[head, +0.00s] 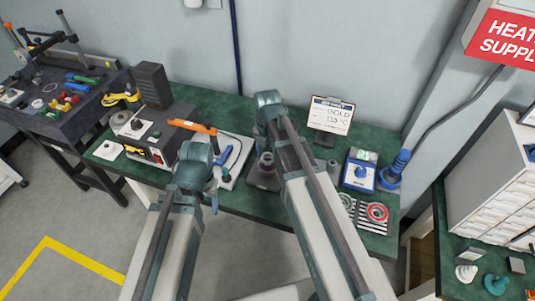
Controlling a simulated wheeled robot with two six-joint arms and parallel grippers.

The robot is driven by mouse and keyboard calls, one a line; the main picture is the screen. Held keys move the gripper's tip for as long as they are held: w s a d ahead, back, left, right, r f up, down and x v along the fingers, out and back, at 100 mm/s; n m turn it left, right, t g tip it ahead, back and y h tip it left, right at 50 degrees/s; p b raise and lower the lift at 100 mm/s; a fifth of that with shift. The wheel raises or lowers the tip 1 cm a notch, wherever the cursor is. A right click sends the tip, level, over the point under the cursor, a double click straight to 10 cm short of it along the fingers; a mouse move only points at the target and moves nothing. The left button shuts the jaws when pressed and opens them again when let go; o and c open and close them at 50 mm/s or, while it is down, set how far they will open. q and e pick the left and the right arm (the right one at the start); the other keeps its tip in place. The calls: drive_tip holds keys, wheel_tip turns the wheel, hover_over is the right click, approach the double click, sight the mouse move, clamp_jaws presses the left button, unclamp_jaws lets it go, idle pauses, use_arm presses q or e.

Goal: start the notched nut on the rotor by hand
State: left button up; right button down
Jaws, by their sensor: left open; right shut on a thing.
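A purple-grey ringed part, which looks like the rotor (265,162), stands upright on a dark grey base (262,182) at the middle of the green bench. My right gripper (291,156) is close beside it on the right, mostly hidden by my own arm. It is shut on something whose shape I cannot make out. I cannot pick out the notched nut. My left gripper (214,204) is open at the bench's front edge, left of the rotor and apart from it. My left arm hides most of it.
A grey box unit with an orange-handled tool (198,128) stands at left. A white tray holds a blue tool (223,156).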

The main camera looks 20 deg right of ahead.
drive_tip(key=shift+f+b, duration=0.5)
idle(1.4)
drive_tip(key=m, duration=0.4)
drive_tip(key=shift+s, duration=0.1)
drive_tip(key=m, duration=0.4)
idle(0.4)
